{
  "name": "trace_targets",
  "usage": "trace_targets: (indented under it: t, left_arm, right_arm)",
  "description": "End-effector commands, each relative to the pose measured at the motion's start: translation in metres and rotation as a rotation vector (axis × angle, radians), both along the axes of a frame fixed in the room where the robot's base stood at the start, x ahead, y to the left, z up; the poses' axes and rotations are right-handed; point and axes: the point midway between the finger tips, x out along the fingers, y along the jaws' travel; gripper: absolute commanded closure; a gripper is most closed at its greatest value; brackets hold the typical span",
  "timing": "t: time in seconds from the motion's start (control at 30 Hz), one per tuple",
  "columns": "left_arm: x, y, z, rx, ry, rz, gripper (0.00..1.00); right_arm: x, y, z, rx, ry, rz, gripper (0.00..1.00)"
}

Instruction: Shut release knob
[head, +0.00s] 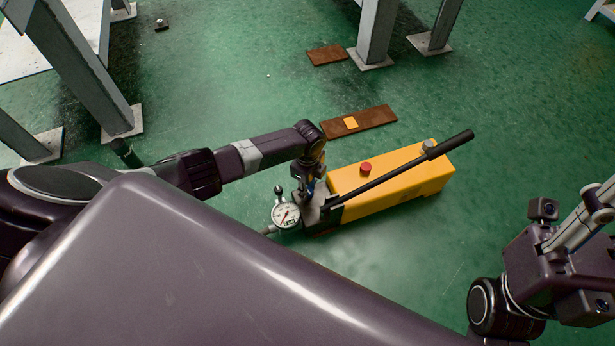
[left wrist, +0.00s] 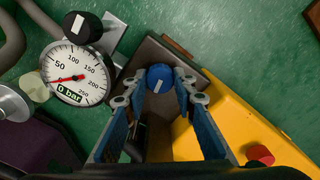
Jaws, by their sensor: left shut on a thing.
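A yellow hand pump (head: 385,185) with a long black lever (head: 400,170) stands on the floor in the head view. In the left wrist view, a round blue knob (left wrist: 160,78) with a white mark sits on the pump's dark end block (left wrist: 152,50). My left gripper (head: 308,190) is at that end of the pump. Its blue-padded fingers (left wrist: 160,88) are closed on the blue knob from both sides. The knob's lower sides are partly hidden. I see my right arm at the right of the head view, but not its fingers.
A round gauge (left wrist: 75,73) reading 0 bar stands close beside the gripper, with a black knob (left wrist: 82,27) behind it. A red cap (head: 365,168) is on the pump. A brown plate (head: 375,121) lies behind; green floor is clear to the right.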

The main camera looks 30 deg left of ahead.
Motion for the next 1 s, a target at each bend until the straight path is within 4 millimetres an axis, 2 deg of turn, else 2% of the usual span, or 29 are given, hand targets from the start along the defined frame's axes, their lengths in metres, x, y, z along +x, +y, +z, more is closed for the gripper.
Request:
trace_targets:
  t: [0.4,1.0]
  left_arm:
    - [-0.0005,-0.002,-0.0002,-0.003,0.001,-0.208,0.99]
    - [-0.0006,-0.0023,-0.0001,-0.004,0.001,-0.244,0.99]
  right_arm:
    - [0.0005,0.0001,-0.0013,0.0,0.003,0.0,0.6]
    - [0.0011,0.0002,-0.0017,-0.002,0.005,0.0,0.6]
